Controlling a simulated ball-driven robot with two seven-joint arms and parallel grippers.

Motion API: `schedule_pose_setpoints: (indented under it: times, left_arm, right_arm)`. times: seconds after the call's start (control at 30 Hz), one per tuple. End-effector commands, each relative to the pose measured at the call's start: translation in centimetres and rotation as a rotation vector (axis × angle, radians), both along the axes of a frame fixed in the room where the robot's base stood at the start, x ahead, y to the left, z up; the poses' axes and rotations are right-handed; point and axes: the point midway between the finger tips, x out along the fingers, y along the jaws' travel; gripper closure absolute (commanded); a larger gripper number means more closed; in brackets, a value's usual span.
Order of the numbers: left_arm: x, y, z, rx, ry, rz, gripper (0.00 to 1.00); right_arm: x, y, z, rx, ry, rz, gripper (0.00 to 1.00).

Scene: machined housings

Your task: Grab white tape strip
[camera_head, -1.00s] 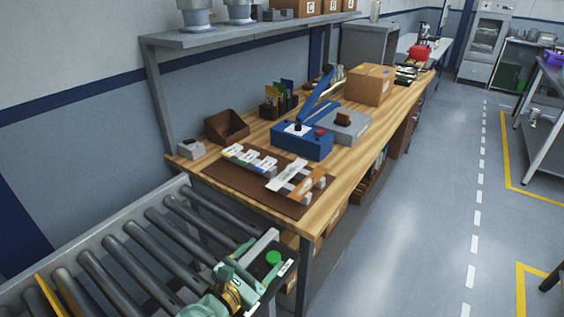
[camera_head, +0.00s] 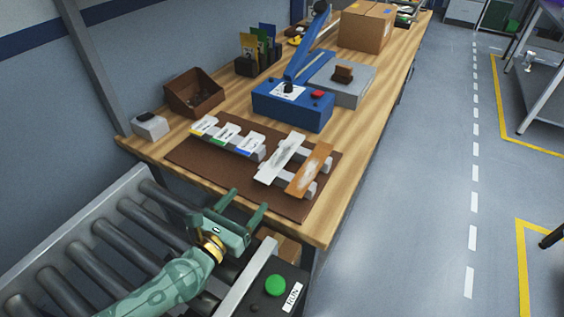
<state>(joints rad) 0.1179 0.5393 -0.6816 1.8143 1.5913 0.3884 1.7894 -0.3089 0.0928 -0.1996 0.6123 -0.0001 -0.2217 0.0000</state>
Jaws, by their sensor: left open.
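The white tape strip (camera_head: 279,157) lies on grey supports on a brown mat (camera_head: 208,162) on the wooden bench. An orange-brown strip (camera_head: 309,170) lies beside it on the right, on the same supports. My left gripper (camera_head: 247,203) is open and empty. It shows at the bench's front edge, in front of the mat and below the white strip in the picture, apart from it. My right gripper is not in view.
Several small labelled white pieces (camera_head: 228,134) stand in a row left of the strip. Behind are a blue press (camera_head: 292,107), a brown bin (camera_head: 194,92) and a cardboard box (camera_head: 366,27). A roller conveyor (camera_head: 126,235) and a control box with a green button (camera_head: 275,286) are in front.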

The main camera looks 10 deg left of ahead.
Motion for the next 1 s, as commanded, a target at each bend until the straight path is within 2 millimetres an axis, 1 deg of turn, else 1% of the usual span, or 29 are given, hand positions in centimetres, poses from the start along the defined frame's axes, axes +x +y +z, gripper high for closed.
schedule_pose_setpoints:
  times: [0.03, 0.1, 0.2, 0.27, 0.5, 0.6, 0.8, 0.83, 0.87, 0.9, 0.97, 1.0]
  left_arm:
    - [1.0, -0.3, 0.0, 0.000, -0.002, 0.002, 0.34]
    - [1.8, -0.6, 0.2, 0.002, -0.002, 0.002, 0.34]
    - [2.4, -0.9, 0.2, 0.002, -0.001, 0.002, 0.34]
    - [2.9, -1.1, 0.3, 0.001, -0.002, 0.002, 0.34]
    - [6.3, -2.6, 0.3, 0.002, -0.003, 0.001, 0.34]
    - [6.9, -2.8, 0.3, 0.001, -0.002, 0.001, 0.34]
    - [7.0, -2.8, 0.3, 0.001, -0.002, 0.001, 0.34]
    - [7.0, -2.8, 0.3, 0.001, -0.002, 0.001, 0.39]
    - [7.0, -2.8, 0.3, 0.001, -0.002, 0.001, 0.48]
    - [7.0, -2.8, 0.3, 0.001, -0.002, 0.001, 0.59]
    - [7.0, -2.8, 0.3, 0.001, -0.002, 0.001, 0.75]
    - [7.0, -2.8, 0.3, 0.001, -0.002, 0.001, 0.81]
  right_arm:
    - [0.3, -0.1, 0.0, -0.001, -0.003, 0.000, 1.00]
    - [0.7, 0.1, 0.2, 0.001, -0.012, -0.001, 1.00]
    - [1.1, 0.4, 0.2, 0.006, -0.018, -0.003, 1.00]
    - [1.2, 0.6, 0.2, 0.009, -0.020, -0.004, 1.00]
    - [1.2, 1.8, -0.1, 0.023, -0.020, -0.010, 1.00]
    - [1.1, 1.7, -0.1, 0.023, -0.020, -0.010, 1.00]
    - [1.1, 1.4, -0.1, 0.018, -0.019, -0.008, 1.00]
    - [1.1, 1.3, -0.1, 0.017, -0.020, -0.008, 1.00]
    - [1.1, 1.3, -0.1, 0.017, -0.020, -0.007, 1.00]
    - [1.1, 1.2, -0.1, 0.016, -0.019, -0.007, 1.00]
    - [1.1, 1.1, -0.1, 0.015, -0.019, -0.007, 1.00]
    - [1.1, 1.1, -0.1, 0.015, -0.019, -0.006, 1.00]
